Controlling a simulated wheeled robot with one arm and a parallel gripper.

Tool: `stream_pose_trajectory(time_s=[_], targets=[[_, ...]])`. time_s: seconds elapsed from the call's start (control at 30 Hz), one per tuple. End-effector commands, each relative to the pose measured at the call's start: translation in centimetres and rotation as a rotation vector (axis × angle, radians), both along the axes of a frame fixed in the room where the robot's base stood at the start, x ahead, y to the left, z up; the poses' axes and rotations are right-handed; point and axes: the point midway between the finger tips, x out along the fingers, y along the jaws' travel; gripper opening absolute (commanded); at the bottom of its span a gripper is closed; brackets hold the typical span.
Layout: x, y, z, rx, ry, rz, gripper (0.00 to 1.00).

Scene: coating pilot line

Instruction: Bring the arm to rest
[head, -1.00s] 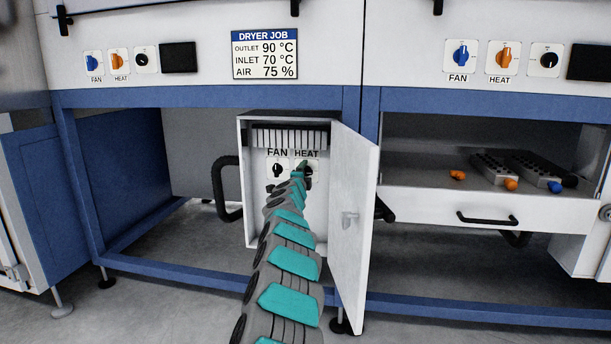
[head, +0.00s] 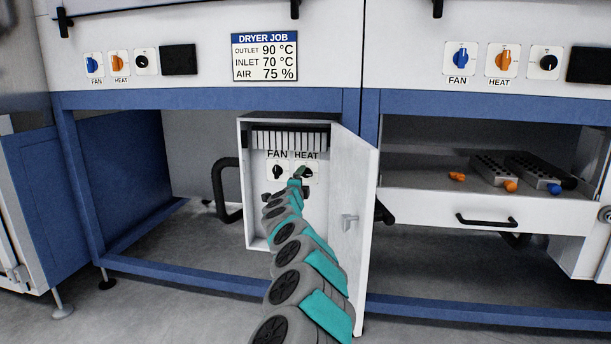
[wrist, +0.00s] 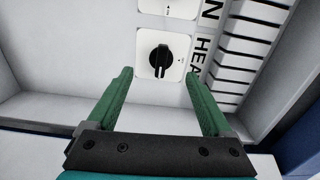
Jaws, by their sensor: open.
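My arm (head: 296,262) reaches from the bottom of the head view into the open white box under the bench. My gripper (head: 299,174) is small there, in front of the HEAT knob (head: 309,173), which it partly hides. In the wrist view, my gripper (wrist: 159,76) has its two green fingers spread wide with nothing between the pads. The black HEAT knob (wrist: 159,60) on its white plate shows beyond the fingertips, between them in the picture; no contact shows.
The open box door (head: 352,230) stands close to the right of my arm. The box wall (head: 245,185) and a black pipe handle (head: 223,190) are on the left. The FAN knob (head: 278,171) is beside HEAT. A blue bench rail (head: 200,275) crosses low. Right is a drawer (head: 430,203).

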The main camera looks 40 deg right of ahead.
Motion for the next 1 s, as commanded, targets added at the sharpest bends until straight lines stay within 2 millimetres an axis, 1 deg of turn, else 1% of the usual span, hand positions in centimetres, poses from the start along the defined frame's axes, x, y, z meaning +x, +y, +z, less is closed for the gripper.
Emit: stream_pose_trajectory(time_s=[0.03,0.13,0.67,0.77,0.87,0.97,1.0], targets=[[-0.1,0.4,0.2,0.002,-0.004,0.004,0.85],[-0.3,0.7,0.1,-0.001,-0.003,0.004,0.85],[-0.3,0.8,0.1,-0.002,-0.003,0.004,0.85],[0.1,1.4,0.4,-0.002,-0.001,0.024,0.85],[1.7,3.9,1.5,-0.001,0.004,0.101,0.85],[3.9,8.8,3.6,-0.008,0.016,0.237,0.85],[4.8,11.2,4.5,-0.014,0.026,0.303,0.85]])
